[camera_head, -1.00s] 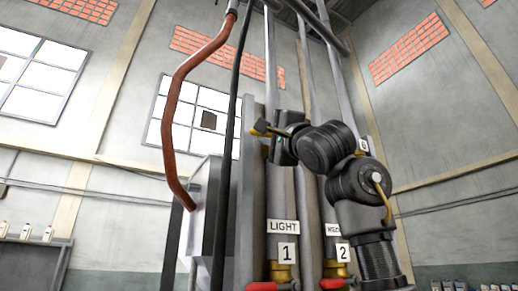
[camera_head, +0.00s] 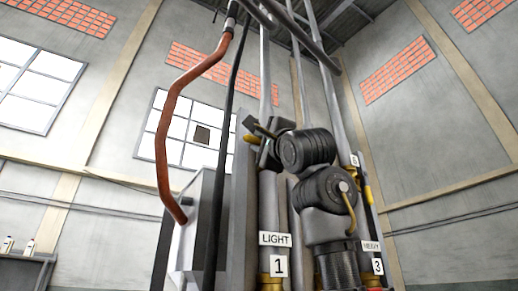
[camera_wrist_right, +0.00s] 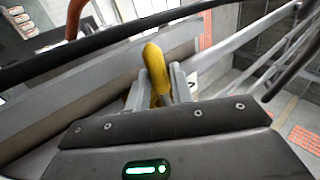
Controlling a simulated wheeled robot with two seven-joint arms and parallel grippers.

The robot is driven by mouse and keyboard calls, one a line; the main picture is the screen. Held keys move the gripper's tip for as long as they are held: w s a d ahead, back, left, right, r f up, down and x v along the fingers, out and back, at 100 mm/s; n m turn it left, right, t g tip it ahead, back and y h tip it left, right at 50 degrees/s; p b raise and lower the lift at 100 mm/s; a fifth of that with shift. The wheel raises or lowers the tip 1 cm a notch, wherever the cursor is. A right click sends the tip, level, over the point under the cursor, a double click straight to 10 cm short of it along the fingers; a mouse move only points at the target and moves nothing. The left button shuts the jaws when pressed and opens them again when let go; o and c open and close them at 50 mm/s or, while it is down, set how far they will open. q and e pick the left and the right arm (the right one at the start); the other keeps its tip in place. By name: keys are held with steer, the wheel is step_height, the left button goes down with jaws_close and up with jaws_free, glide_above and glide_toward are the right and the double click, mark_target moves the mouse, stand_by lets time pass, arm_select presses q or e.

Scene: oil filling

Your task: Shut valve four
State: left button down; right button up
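A yellow valve handle (camera_wrist_right: 155,70) stands between the two fingers of my right gripper (camera_wrist_right: 159,84) in the right wrist view. The fingers lie against its two sides. In the head view the right gripper (camera_head: 257,130) is at the upper pipes, with yellow pieces beside it, and my own arm hides part of that spot. I see no readable number 4 on this valve. My left gripper is in neither view.
Labels LIGHT (camera_head: 275,240), 1 (camera_head: 279,266) and 3 (camera_head: 377,266) mark the vertical pipes. A reddish hose (camera_head: 168,130) and a black cable (camera_head: 222,140) hang left of the arm, before a grey box (camera_head: 200,220). Windows and walls are farther back.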

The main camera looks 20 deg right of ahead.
steer(key=o, duration=0.3)
steer(key=shift+d, duration=0.1)
steer(key=shift+o, duration=0.2)
